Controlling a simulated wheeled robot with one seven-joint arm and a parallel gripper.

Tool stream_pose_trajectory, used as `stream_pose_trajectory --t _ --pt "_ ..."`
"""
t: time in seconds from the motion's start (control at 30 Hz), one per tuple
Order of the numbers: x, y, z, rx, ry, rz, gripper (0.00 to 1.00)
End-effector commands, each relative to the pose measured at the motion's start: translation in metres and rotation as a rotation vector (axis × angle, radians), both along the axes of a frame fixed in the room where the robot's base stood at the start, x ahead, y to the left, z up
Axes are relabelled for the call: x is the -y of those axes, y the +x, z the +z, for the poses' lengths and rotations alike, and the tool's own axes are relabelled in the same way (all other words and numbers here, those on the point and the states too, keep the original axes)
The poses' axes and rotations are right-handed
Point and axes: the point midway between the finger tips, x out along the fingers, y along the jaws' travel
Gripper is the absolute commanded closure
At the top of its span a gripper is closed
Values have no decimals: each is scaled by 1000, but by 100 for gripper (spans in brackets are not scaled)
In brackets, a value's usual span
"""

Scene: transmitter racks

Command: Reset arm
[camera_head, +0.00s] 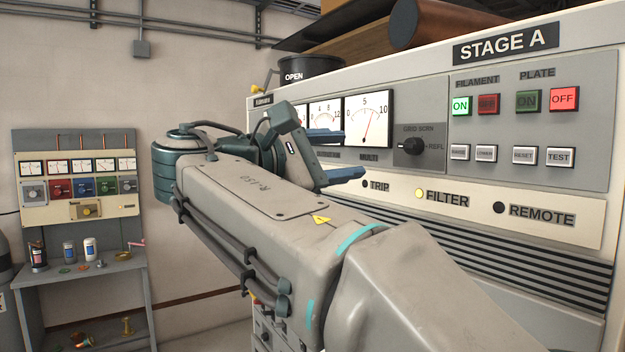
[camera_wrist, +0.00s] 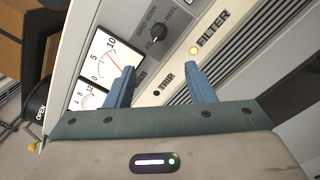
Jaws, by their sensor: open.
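My gripper (camera_head: 338,156) is in front of the STAGE A rack panel (camera_head: 555,202), near the meters and the TRIP label, at the end of my outstretched arm. In the wrist view its two blue fingers (camera_wrist: 158,85) stand apart with nothing between them. I cannot tell whether the fingertips touch the panel. My arm hides the lower left of the rack.
A workbench (camera_head: 85,268) with jars and a smaller meter panel (camera_head: 78,188) stands at the left against the wall. A dark OPEN container (camera_head: 312,70) and a brown cylinder (camera_head: 440,22) sit on top of the rack. Floor shows between bench and rack.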

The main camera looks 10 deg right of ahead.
Motion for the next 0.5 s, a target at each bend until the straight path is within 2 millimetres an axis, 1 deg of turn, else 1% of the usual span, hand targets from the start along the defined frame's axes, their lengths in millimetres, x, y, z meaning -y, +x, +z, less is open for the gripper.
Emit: stream_pose_trajectory --t 0.07,0.17,0.2,0.27,0.3,0.33,0.37,0.4,0.47,0.5 --pt "7 1 -17 -16 42 17 51" --pt "20 3 -56 -41 153 55 51" --pt "25 2 -78 -49 216 69 51" --pt "34 -2 -112 -57 325 81 51" --pt "38 -5 -136 -59 403 85 51" --pt "41 -9 -154 -58 465 84 51" --pt "43 -14 -172 -53 527 80 51" --pt "45 -21 -196 -46 614 71 51" --pt "47 -33 -231 -25 746 46 51" --pt "47 -42 -254 -6 837 23 51"
